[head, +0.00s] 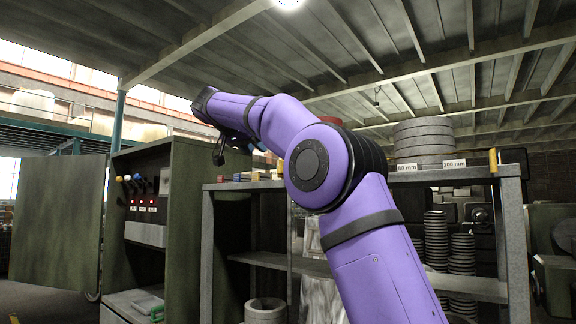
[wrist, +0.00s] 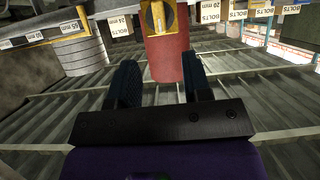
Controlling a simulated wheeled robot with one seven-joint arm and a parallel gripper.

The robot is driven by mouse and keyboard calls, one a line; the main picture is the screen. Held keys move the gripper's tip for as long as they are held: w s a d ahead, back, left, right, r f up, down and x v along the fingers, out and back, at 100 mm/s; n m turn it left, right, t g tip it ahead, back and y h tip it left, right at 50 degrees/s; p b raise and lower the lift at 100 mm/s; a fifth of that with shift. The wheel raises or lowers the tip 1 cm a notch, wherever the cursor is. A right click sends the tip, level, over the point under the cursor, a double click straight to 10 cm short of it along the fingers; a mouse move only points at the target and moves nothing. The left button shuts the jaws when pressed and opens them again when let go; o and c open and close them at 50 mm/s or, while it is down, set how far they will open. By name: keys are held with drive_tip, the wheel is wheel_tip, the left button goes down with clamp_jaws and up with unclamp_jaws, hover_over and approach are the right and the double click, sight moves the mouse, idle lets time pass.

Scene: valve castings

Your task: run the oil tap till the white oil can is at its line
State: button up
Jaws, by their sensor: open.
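My gripper (wrist: 160,82) is open and empty in the wrist view, its two dark fingers apart. In the head view my gripper (head: 219,152) is small and dark, raised before the shelves at the end of my purple arm. I cannot tell whether this is the oil tap. I cannot make out the white oil can or its line in either view.
An open green cabinet (head: 182,215) at left holds coloured knobs (head: 136,179) and red lights. A grey shelf unit (head: 515,245) carries stacked discs (head: 423,138) at right. Bolt bins with labels (wrist: 121,26) appear upside down in the wrist view.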

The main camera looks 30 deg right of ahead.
drive_tip(key=x, duration=1.1)
drive_tip(key=shift+d+r, duration=0.15)
drive_tip(key=shift+d, duration=0.05)
drive_tip(key=shift+c, duration=0.3)
